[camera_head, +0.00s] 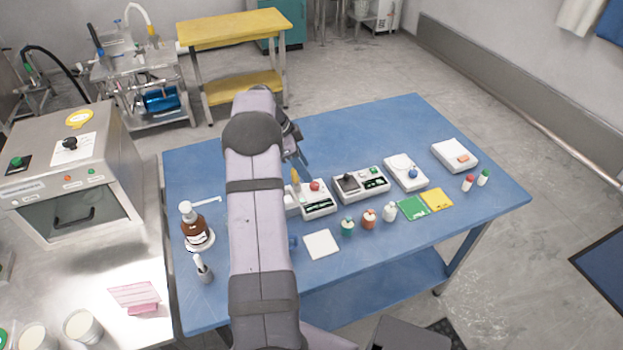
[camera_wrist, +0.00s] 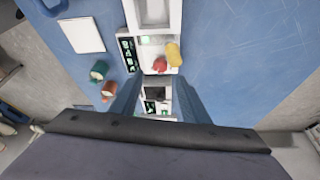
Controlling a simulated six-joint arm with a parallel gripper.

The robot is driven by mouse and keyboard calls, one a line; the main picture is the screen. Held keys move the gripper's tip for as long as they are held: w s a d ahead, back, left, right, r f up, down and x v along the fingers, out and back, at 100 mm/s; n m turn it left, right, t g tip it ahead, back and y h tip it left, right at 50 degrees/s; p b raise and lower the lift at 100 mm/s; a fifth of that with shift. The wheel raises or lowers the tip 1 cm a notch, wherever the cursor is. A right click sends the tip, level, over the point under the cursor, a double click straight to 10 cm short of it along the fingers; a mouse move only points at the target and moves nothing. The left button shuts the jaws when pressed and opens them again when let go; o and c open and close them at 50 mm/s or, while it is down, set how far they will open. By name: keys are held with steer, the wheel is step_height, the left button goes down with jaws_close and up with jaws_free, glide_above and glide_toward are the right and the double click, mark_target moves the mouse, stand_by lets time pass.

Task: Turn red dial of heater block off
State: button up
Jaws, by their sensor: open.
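The red dial (camera_head: 314,186) sits on top of a white block-shaped device (camera_head: 320,207) with a dark panel, in the row on the blue table. In the wrist view the red dial (camera_wrist: 159,64) lies just beyond my fingertips, beside a yellow object (camera_wrist: 173,53) standing close to its right. My gripper (camera_wrist: 160,82) is open, with its two fingers apart and nothing held between them. In the head view my gripper (camera_head: 302,157) is above and behind the device, apart from the dial. My arm hides part of the row's left end. The dial's pointer setting is too small to read.
Small bottles (camera_head: 368,217) and a white pad (camera_head: 321,244) lie in front. The table's back (camera_head: 360,125) is clear.

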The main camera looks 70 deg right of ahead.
mark_target(314, 184)
steer(key=shift+p+x, duration=1.2)
steer(key=shift+x, duration=2.1)
steer(key=c, duration=1.1)
